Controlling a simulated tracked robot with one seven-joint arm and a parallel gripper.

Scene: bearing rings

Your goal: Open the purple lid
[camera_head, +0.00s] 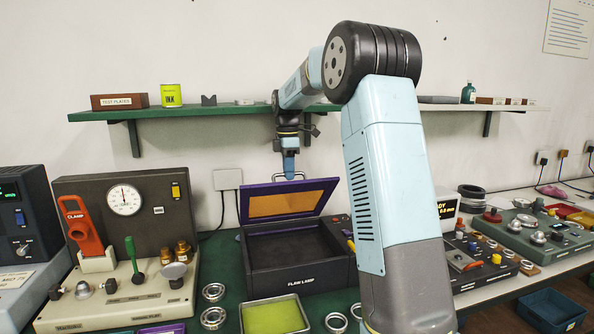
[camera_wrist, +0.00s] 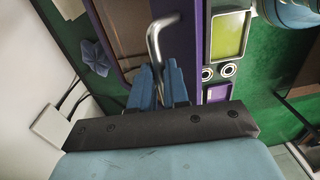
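The purple lid (camera_head: 281,205) has an orange inner panel and stands raised and tilted above the black flaw lamp box (camera_head: 300,278), whose dark inside shows. A bent metal handle (camera_head: 288,177) is on the lid's upper edge. My gripper (camera_head: 289,168) is at this handle. In the wrist view, the blue fingers (camera_wrist: 156,84) are close together around one end of the handle (camera_wrist: 154,38), and the lid's purple edge (camera_wrist: 194,50) runs beside them. The exact contact between fingers and handle is partly hidden.
A green shelf (camera_head: 190,113) is above and behind the box. A clamp tester (camera_head: 122,240) stands to the left. A tray with a yellow-green pad (camera_head: 273,318) and bearing rings (camera_head: 213,317) are in front. My arm hides part of the bench at right.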

